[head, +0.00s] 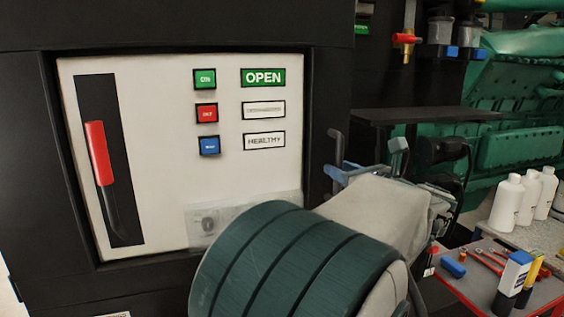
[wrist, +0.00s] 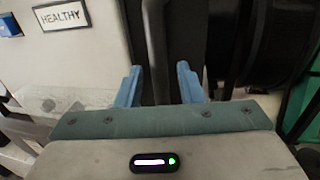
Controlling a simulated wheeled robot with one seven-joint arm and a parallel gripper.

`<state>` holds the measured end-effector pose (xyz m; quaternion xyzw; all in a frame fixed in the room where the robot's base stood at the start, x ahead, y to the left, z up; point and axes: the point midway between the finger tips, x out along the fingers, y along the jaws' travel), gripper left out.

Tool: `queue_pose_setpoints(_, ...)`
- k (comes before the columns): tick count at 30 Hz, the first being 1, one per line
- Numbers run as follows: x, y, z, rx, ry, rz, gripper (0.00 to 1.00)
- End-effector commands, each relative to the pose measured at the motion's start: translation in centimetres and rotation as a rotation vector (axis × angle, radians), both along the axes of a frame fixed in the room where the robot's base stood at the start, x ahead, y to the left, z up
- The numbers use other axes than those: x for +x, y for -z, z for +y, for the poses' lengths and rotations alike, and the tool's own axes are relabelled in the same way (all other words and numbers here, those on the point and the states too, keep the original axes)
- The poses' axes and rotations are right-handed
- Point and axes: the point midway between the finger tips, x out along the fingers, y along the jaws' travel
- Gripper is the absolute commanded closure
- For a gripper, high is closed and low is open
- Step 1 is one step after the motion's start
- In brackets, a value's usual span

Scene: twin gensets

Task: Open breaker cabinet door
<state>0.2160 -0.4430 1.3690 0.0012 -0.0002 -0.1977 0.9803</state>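The breaker cabinet door has a white panel (head: 150,160) set in a black frame (head: 330,60) and looks shut in the head view. A dark grey upright handle bar (head: 337,150) stands at the door's right side. It also shows in the wrist view as a vertical bar (wrist: 155,45). My gripper (head: 365,160) has blue fingers and is open in front of the handle. In the wrist view my gripper (wrist: 158,82) has the bar's lower part between its spread fingers, with a gap on each side. Whether the bar lies within fingertip depth is unclear.
The panel carries a red-and-black lever (head: 102,160), several coloured buttons (head: 206,112) and labels such as OPEN (head: 263,77). On the right are a dark shelf (head: 420,115), green machinery (head: 520,90), white bottles (head: 525,195) and a red tray (head: 480,285) with tools.

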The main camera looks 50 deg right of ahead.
Motion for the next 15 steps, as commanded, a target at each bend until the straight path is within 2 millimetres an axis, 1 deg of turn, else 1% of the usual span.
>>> queue_pose_setpoints(1,0.55,-0.10,-0.21,-0.001,-0.001,0.001,0.66)
queue_pose_setpoints(3,1.03,-0.07,-0.43,-0.001,0.000,0.001,0.66)
queue_pose_setpoints(6,1.42,-0.01,-0.61,-0.001,0.001,0.001,0.66)
queue_pose_setpoints(14,1.50,0.02,-0.63,-0.001,0.000,0.000,0.66)
queue_pose_setpoints(15,1.51,0.02,-0.62,-0.001,0.000,0.000,0.74)
